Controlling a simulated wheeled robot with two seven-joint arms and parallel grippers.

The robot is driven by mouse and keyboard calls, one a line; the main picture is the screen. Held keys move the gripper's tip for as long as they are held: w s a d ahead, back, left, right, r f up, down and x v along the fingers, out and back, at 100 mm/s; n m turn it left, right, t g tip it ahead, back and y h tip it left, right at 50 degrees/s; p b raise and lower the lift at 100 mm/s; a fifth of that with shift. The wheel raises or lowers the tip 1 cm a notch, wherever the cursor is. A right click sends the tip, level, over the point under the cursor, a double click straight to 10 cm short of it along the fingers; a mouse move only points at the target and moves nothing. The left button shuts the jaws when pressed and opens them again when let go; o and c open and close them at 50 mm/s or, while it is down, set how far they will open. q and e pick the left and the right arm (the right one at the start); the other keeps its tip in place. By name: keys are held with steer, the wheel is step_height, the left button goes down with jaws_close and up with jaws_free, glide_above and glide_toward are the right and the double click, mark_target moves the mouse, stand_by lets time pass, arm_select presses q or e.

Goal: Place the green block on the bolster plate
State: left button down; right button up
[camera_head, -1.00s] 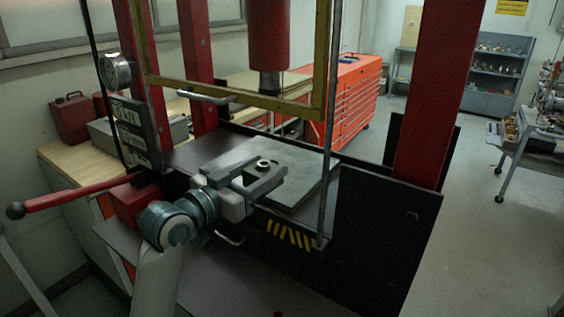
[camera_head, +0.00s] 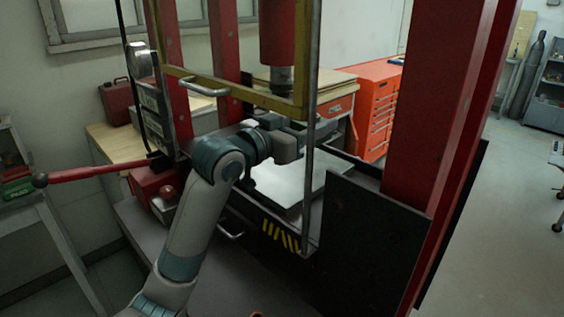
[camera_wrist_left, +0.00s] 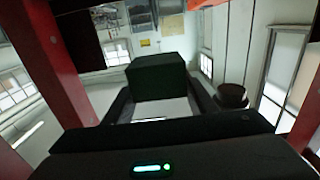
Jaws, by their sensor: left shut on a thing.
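The bolster plate (camera_head: 283,184) is a pale grey slab inside the red press frame. My left gripper (camera_head: 322,132) reaches in from the left, above the plate's far side and partly behind the yellow guard frame. In the left wrist view, a dark block (camera_wrist_left: 157,78), greenish black in the shade, sits between the fingers of my left gripper (camera_wrist_left: 160,108), which is shut on it. The block cannot be made out clearly in the head view. My right gripper is in neither view.
The press ram (camera_head: 280,75) hangs above the plate, close to my left arm. The yellow guard frame (camera_head: 235,97) and a thin upright rod (camera_head: 308,190) stand in front. A red lever (camera_head: 95,173) sticks out left. A black side panel (camera_head: 370,235) is at right.

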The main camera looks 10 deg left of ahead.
arm_select(q)
steer(key=shift+w+a, duration=0.25)
steer(key=w+a+f+p, duration=0.3)
steer(key=w+a+f, duration=0.3)
steer(key=w+a, duration=0.1)
steer(key=shift+w+a+f, duration=0.2)
steer(key=shift+a+f, duration=0.1)
steer(key=shift+a, duration=0.25)
steer(key=shift+p, duration=0.3)
step_height(320, 180, down, 4)
steer(key=shift+p, duration=0.85)
